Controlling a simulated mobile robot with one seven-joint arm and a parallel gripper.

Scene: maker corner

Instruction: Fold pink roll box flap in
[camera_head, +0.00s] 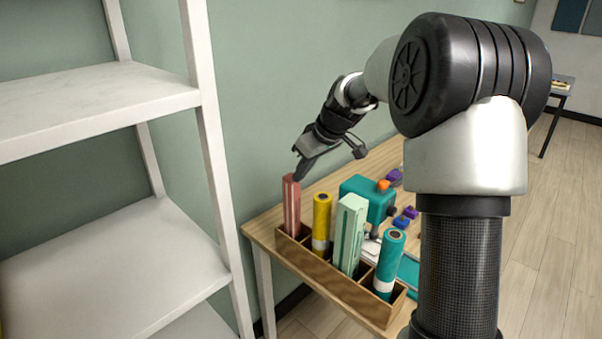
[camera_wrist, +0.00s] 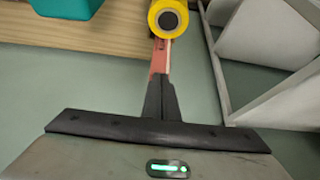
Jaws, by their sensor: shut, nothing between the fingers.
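The pink roll box (camera_head: 291,207) is a tall, narrow carton standing upright in the left end slot of a wooden rack (camera_head: 336,281). In the wrist view the pink box (camera_wrist: 161,58) shows as a narrow strip between the yellow roll and my fingertips. My gripper (camera_head: 298,177) is shut and empty, pointing down at the top of the pink box. In the wrist view my gripper (camera_wrist: 159,80) has its fingers together against the pink strip. I cannot tell whether they touch the box. The flap cannot be made out; the fingers cover part of the box top.
A yellow roll (camera_head: 321,222), a mint green box (camera_head: 349,236) and a teal roll (camera_head: 389,264) stand in the same rack. A teal machine (camera_head: 368,197) sits behind it on the wooden table (camera_head: 262,229). White shelving (camera_head: 207,150) stands close on the left.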

